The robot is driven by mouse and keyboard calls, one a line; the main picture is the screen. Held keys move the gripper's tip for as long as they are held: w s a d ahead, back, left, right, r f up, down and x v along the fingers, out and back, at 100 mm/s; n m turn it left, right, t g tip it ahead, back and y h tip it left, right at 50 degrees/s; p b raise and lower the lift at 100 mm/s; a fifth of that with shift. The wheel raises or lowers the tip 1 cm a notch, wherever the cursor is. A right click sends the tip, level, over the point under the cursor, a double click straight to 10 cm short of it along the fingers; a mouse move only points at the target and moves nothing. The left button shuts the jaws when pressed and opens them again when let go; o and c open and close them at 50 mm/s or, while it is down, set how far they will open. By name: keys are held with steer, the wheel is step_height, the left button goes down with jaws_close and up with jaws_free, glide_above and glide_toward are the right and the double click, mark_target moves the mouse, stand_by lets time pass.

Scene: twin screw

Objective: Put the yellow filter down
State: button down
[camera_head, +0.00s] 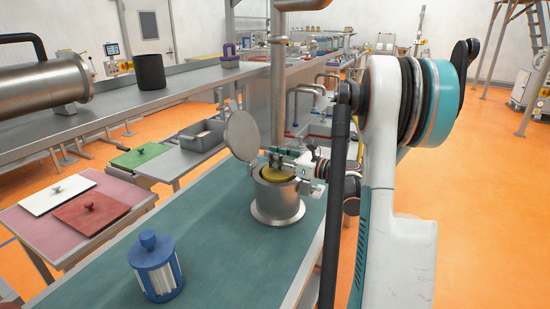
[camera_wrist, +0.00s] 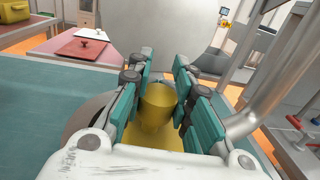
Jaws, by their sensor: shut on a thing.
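The yellow filter (camera_head: 276,175) is at the mouth of a round steel housing (camera_head: 277,205) on the green-topped table. Only its yellow top shows in the head view; its lower part is hidden by the housing wall. In the wrist view its yellow knob (camera_wrist: 158,103) stands between the teal finger pads. My gripper (camera_head: 277,158) is shut on the yellow filter from above. The fingers also show in the wrist view (camera_wrist: 163,78). I cannot tell whether the filter rests on the housing floor.
The housing's round lid (camera_head: 241,135) stands open behind and left of my gripper. A blue filter (camera_head: 155,267) stands on the green table (camera_head: 215,250) at the front left. A vertical steel pipe (camera_head: 278,85) rises close behind the housing. The table between blue filter and housing is clear.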

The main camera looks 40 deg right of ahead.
steer(key=shift+f+b, duration=0.3)
steer(key=shift+f, duration=0.1)
steer(key=c, duration=1.3)
jaws_free()
steer(key=shift+r+p, duration=0.45)
steer(key=shift+r, duration=0.05)
steer(key=shift+s+d+r+p, duration=0.1)
steer(key=shift+s+r+p, duration=0.1)
steer(key=shift+r+p, duration=0.1)
steer(key=p+v, duration=0.2)
steer(key=v, duration=0.9)
steer(key=shift+s+d+f, duration=0.1)
steer(key=shift+s+f, duration=0.05)
steer(key=shift+s, duration=0.1)
